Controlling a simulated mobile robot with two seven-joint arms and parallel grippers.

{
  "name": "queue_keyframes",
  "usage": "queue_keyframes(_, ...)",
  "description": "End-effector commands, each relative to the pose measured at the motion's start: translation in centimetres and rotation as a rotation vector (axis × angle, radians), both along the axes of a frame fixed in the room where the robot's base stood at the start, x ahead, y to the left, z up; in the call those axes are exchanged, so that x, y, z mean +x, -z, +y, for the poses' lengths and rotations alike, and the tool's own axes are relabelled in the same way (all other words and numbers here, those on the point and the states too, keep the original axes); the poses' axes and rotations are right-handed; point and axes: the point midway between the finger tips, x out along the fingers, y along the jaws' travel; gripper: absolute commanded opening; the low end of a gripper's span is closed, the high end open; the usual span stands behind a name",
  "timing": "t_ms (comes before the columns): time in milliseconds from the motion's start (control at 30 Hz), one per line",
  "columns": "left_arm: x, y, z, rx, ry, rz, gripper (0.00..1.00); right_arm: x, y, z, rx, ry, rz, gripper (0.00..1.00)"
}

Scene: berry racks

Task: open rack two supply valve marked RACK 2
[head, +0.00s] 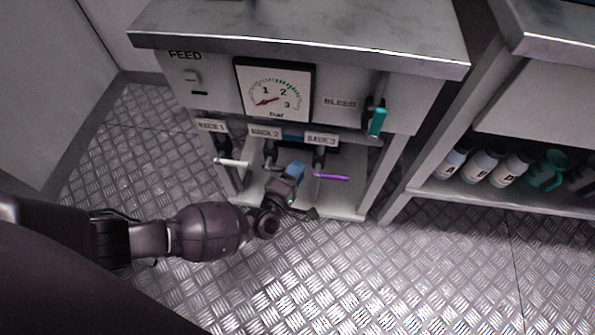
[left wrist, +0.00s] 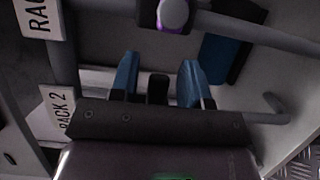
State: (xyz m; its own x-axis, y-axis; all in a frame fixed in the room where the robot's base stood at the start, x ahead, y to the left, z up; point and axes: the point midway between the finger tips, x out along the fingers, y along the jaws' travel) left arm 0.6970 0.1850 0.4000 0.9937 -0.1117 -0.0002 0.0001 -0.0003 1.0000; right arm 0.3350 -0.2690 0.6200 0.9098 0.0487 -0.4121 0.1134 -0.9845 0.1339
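The RACK 2 label (head: 265,132) is in the middle of three valve labels under the feed panel. Below it a dark grey valve lever (head: 270,163) shows, partly hidden by my gripper. My left gripper (head: 293,170) is just right of and in front of this lever, below the panel. In the left wrist view its two blue fingers (left wrist: 158,80) stand apart, with a dark block between them that I cannot identify. The RACK 2 label (left wrist: 58,112) is at the left there. I cannot tell whether the gripper touches the lever. My right gripper is not in view.
The white RACK 1 lever (head: 233,163) is to the left, the purple RACK 3 lever (head: 331,177) close on the right. A gauge (head: 274,91) and a teal BLEED handle (head: 377,120) are above. Bottles (head: 482,165) stand on a shelf at right. The floor in front is clear.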

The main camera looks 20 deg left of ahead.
Motion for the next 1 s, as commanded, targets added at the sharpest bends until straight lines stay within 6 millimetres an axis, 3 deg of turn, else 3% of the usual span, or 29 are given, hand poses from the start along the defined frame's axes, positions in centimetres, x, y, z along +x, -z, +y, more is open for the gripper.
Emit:
queue_keyframes(33,0.0,0.0,0.0,0.0,0.0,0.0,0.35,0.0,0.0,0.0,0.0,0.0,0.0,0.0)
queue_keyframes(267,0.0,0.0,0.0,0.0,0.0,0.0,0.0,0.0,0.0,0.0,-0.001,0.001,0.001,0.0)
queue_keyframes(667,0.0,-0.2,-0.1,-0.025,0.001,-0.008,0.0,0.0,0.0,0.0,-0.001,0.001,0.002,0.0)
queue_keyframes(1000,-0.1,-1.8,0.1,-0.218,0.0,-0.062,0.0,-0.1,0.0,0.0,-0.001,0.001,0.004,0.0)
